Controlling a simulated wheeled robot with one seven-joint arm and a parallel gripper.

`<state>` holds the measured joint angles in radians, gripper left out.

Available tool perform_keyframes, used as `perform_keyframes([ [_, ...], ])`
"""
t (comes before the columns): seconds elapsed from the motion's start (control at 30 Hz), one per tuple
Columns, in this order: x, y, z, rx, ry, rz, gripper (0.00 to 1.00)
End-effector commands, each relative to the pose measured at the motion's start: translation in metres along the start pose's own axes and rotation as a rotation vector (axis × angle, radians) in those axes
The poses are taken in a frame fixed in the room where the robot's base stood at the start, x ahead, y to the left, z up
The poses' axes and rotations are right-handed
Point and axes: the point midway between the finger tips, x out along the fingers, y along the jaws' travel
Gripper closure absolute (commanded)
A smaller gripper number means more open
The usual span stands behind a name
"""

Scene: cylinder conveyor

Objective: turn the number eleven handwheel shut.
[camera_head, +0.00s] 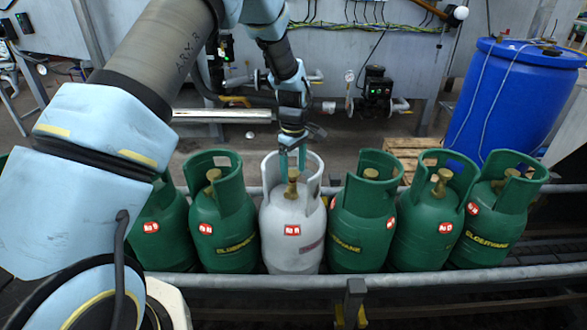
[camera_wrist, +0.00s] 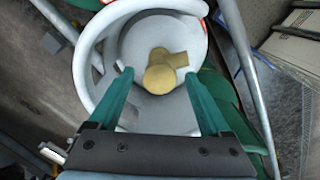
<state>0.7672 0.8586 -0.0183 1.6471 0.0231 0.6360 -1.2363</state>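A white gas cylinder (camera_head: 290,245) stands upright in the middle of a row of green cylinders. Its small red number label (camera_head: 292,230) is too small to read surely. Its brass valve with handwheel (camera_head: 292,186) sits inside the white collar, and the wrist view shows the brass valve (camera_wrist: 165,72) from above. My gripper (camera_head: 293,165) points down over this collar. In the wrist view its two teal fingers (camera_wrist: 159,78) are spread on either side of the brass handwheel, with visible gaps. The gripper is open and holds nothing.
Green cylinders (camera_head: 228,225) stand close on the left, others (camera_head: 362,225) on the right, with open-sided collars and brass valves. A grey rail (camera_head: 420,280) runs in front. A blue drum (camera_head: 510,95) stands back right. Pipework and a wooden pallet (camera_head: 408,146) lie behind.

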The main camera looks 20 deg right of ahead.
Motion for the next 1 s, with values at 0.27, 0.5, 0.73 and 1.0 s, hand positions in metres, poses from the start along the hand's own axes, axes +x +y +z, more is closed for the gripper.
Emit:
perform_keyframes([
  [0.27, -0.0002, -0.0001, -0.0001, 0.0, 0.0, 0.0, 0.51],
  [0.5, -0.0003, -0.0001, -0.0001, 0.0, 0.0, 0.0, 0.78],
  [0.73, -0.0003, -0.0002, -0.0001, 0.0, 0.0, 0.0, 1.0],
  [1.0, -0.0001, -0.0003, -0.0001, 0.03, 0.0, 0.0, 1.0],
])
